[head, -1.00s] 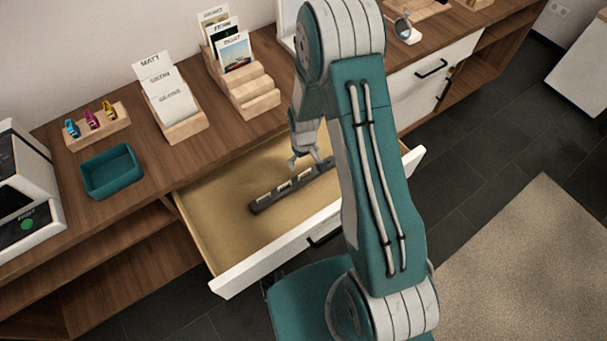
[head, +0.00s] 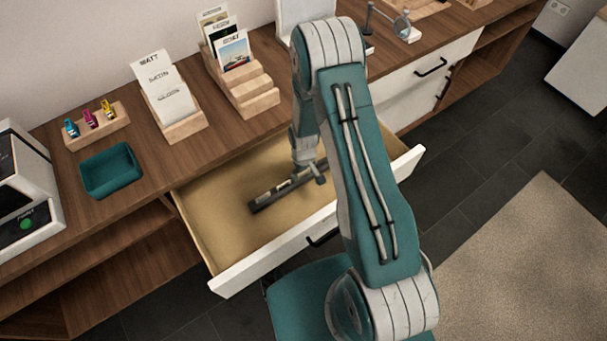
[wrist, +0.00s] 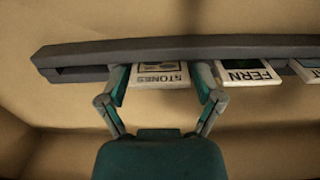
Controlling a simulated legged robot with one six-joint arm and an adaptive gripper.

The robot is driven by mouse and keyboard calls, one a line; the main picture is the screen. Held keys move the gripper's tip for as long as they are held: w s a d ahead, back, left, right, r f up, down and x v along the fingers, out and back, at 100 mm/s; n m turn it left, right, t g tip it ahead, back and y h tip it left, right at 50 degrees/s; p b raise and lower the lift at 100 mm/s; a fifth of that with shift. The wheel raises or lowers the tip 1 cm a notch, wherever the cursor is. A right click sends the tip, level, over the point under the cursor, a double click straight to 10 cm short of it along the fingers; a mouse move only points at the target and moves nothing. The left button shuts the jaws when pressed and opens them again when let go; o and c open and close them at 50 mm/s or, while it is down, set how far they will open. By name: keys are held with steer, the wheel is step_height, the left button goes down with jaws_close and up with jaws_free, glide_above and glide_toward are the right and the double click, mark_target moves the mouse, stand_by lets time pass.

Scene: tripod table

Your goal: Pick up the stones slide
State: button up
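The stones slide (wrist: 160,75) is a small white-framed slide lettered STONES. In the wrist view it sits in a dark grey slotted rack (wrist: 90,58). My gripper (wrist: 162,84) is open around this slide, one finger at its left side and one at its right. I cannot tell whether the fingers touch it. The FERN slide (wrist: 247,72) is to the right, close to the right finger. In the head view the rack (head: 262,203) lies in the open drawer, and my gripper (head: 309,176) is down at it, hiding part of it.
On the counter stand a teal tray (head: 111,169), a wooden holder with coloured clips (head: 97,126) and card stands (head: 182,128). Another slide (wrist: 307,69) is at the wrist view's right edge.

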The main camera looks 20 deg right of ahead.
steer(key=shift+c, duration=1)
steer(key=shift+r, duration=0.1)
